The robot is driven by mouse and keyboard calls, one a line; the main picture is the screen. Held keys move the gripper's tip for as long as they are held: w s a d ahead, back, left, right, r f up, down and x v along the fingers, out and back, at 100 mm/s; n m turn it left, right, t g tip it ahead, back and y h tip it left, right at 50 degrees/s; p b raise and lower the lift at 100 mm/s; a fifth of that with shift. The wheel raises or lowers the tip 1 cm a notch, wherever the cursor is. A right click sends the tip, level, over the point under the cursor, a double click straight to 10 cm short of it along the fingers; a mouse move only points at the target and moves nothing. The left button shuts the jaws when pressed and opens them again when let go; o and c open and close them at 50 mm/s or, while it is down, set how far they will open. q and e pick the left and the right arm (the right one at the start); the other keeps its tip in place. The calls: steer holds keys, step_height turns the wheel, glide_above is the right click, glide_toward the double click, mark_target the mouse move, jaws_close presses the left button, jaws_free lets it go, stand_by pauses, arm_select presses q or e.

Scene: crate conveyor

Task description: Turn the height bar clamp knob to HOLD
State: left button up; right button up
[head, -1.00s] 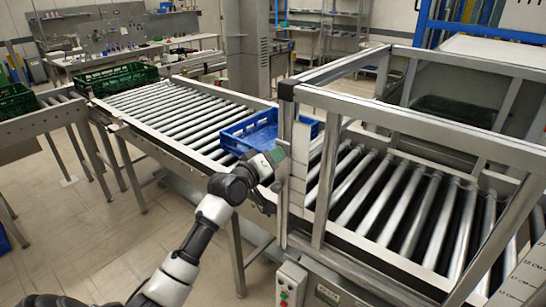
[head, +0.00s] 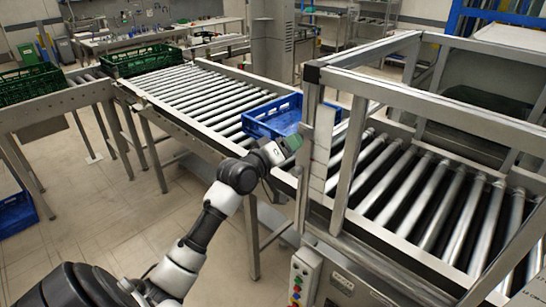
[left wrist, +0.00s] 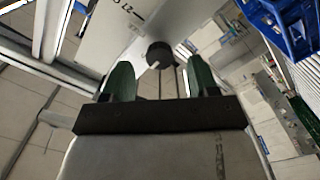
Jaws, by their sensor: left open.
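The clamp knob (left wrist: 160,54) is a dark round knob with a small pale pointer mark in the left wrist view. No HOLD label is readable. My left gripper (left wrist: 160,78) is open, its two green fingers on either side of the knob in the picture. I cannot tell whether they touch it. In the head view my left gripper (head: 291,145) is beside the frame's near post (head: 305,155), and the knob is hidden there. My right gripper is not in view.
A blue crate (head: 252,127) sits on the roller conveyor (head: 190,95) just behind my gripper. A metal frame (head: 430,105) stands over the rollers at right. A control box (head: 303,280) with coloured buttons is below. Green crates (head: 30,84) stand at the far left.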

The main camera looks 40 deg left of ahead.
arm_select(q)
steer(key=s+b, duration=0.1)
steer(key=s, duration=0.6)
steer(key=shift+s+a+b, duration=0.25)
steer(key=shift+b, duration=0.1)
